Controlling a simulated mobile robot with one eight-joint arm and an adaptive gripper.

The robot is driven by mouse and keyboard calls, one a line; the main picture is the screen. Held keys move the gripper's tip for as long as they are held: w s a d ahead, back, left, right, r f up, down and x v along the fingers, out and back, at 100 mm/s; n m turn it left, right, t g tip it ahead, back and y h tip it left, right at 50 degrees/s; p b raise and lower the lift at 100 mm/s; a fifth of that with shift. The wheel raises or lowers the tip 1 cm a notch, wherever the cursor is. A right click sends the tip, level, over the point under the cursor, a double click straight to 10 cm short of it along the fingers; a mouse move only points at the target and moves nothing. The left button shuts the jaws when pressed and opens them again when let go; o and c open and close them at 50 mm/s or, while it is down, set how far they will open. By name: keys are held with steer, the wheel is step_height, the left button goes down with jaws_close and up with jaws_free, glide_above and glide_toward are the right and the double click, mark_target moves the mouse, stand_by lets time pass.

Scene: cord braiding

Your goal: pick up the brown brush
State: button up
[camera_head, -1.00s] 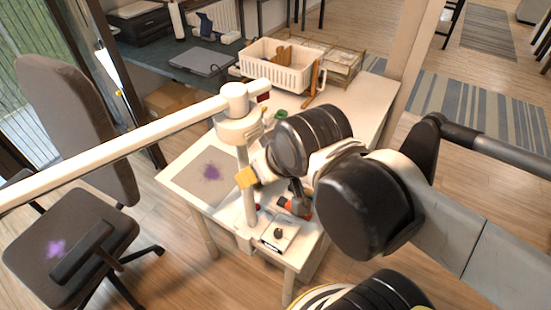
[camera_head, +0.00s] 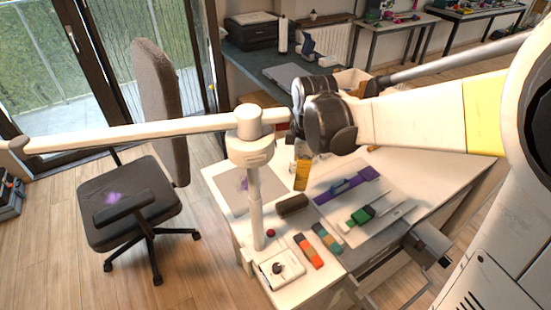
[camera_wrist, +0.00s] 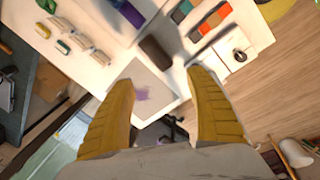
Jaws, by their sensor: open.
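The brown brush (camera_head: 293,205) is a dark, rounded block lying on the white table, just right of a white post. In the wrist view the brush (camera_wrist: 155,52) lies ahead of the fingertips, beside the corner of a grey mat, and nothing touches it. My gripper (camera_wrist: 163,82) is open and empty, with its two yellow fingers spread wide above the table. In the head view only a yellow finger of my gripper (camera_head: 301,176) shows, above and behind the brush; the other finger is hidden.
A white post (camera_head: 254,205) with a long horizontal bar stands left of the brush. Orange (camera_head: 308,251) and teal (camera_head: 326,238) strips and a white box with a dark knob (camera_head: 279,269) lie in front. A purple-stained mat (camera_head: 235,192) is behind. Purple and green items lie right.

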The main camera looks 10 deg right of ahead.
mark_target(292, 201)
steer(key=w+f+n+b, duration=0.1)
steer(key=f+n, duration=0.1)
steer(key=f, duration=0.4)
steer(key=w+f+n+g+b, duration=0.1)
steer(key=w+f+n+b, duration=0.1)
steer(key=f, duration=0.5)
steer(key=w+f+n+g+b, duration=0.1)
steer(key=w+f+n+b, duration=0.1)
steer(key=f, duration=0.5)
steer(key=shift+d, duration=0.1)
steer(key=shift+s+r, duration=0.1)
steer(key=shift+c, duration=0.2)
steer(key=c, duration=1.3)
